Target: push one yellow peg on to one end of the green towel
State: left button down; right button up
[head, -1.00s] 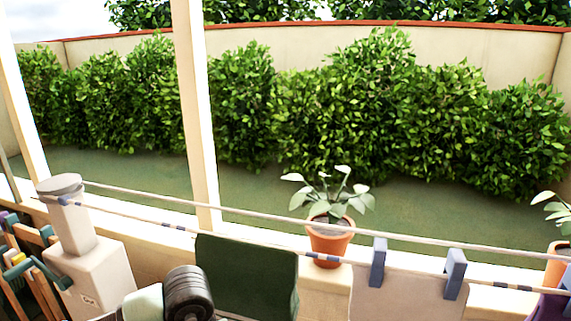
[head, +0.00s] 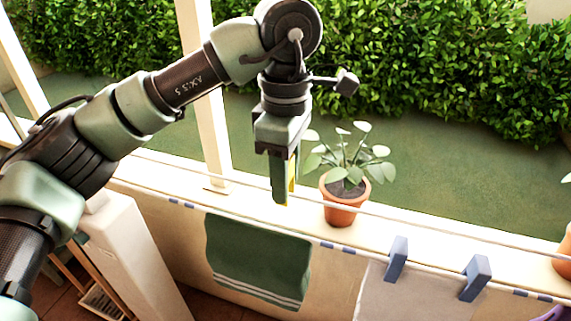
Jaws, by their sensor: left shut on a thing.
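The green towel (head: 257,250) hangs over the line in the lower middle, with pale stripes near its bottom edge. My left gripper (head: 283,196) points down and is shut on a yellow peg (head: 291,190). Only a thin yellow strip of the peg shows between the fingers. In the picture the gripper is just above the right part of the towel's top edge, apart from the towel. No peg shows on the green towel. My right gripper is not in view.
A pale cloth (head: 415,296) hangs to the right, held by two blue pegs (head: 397,258) (head: 475,277). A potted plant (head: 343,210) stands on the ledge just right of my gripper. A white post (head: 203,110) rises behind my arm. A second, plain line (head: 430,225) runs behind the towel's line.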

aim_at(285, 230)
pick_arm(q)
jog(key=shift+f, duration=0.25)
jog(key=shift+s+f, duration=0.1)
jog(key=shift+s, duration=0.25)
jog(key=shift+s+f+b, duration=0.5)
jog(key=shift+s+b, duration=0.05)
jog(key=shift+b, duration=0.05)
jog(key=shift+f, duration=0.35)
jog(key=shift+w+f+b, duration=0.2)
jog(key=shift+f+b, duration=0.1)
jog(key=shift+f, duration=0.2)
jog(key=shift+w+f+b, duration=0.2)
jog(key=shift+f+b, duration=0.1)
jog(key=shift+f, duration=0.15)
jog(key=shift+f+b, duration=0.4)
jog(key=shift+f, duration=0.35)
jog(key=shift+s+f+b, duration=0.15)
jog(key=shift+f+b, duration=0.2)
jog(key=shift+f, duration=0.3)
jog(key=shift+f+b, duration=0.4)
jog(key=shift+f, duration=0.35)
jog(key=shift+f+b, duration=0.7)
jog(key=shift+f, duration=0.15)
jog(key=shift+f+b, duration=0.45)
jog(key=shift+f, duration=0.05)
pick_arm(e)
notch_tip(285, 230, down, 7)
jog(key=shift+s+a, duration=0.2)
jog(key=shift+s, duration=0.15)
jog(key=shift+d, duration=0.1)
